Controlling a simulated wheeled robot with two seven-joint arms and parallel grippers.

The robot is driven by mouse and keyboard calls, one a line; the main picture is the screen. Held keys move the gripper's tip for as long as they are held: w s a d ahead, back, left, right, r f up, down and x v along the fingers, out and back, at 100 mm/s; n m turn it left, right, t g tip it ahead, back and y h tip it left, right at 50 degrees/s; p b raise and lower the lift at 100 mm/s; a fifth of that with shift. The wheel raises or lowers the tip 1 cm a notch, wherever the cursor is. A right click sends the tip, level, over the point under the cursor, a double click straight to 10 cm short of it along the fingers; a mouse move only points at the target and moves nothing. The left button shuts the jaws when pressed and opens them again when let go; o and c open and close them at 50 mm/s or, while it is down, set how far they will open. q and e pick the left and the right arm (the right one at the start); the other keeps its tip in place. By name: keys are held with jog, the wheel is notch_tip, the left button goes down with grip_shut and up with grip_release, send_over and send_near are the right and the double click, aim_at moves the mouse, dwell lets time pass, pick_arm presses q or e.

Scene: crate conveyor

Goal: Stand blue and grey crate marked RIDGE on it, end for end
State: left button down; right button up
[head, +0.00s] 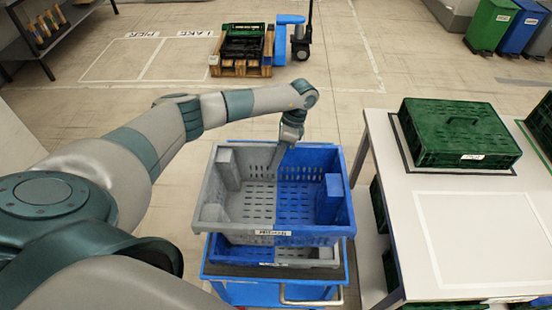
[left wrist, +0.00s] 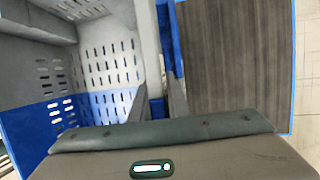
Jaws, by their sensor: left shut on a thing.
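A half grey, half blue crate (head: 214,213) is over the trolley in the head view, grey at left and blue at right. The white label on its near wall is too small to read surely. My left gripper (head: 279,158) is shut on its far wall near the middle; the wall also shows between the fingers in the left wrist view (left wrist: 146,50). Below it is a second crate (head: 309,256), blue at left and grey at right, mostly hidden. I cannot tell whether the two crates touch. My right gripper is not in view.
The lower crate is on a blue trolley (head: 250,291) with a metal handle. A white table (head: 388,172) at right carries a green crate (head: 460,135) and has a clear outlined area. A pallet (head: 240,70) with dark crates stands behind. Colored bins are far right.

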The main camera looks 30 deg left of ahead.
pick_arm(q)
jog(key=shift+f+b, duration=2.1)
jog(key=shift+f, duration=0.9)
jog(key=c, duration=1.6)
grip_release()
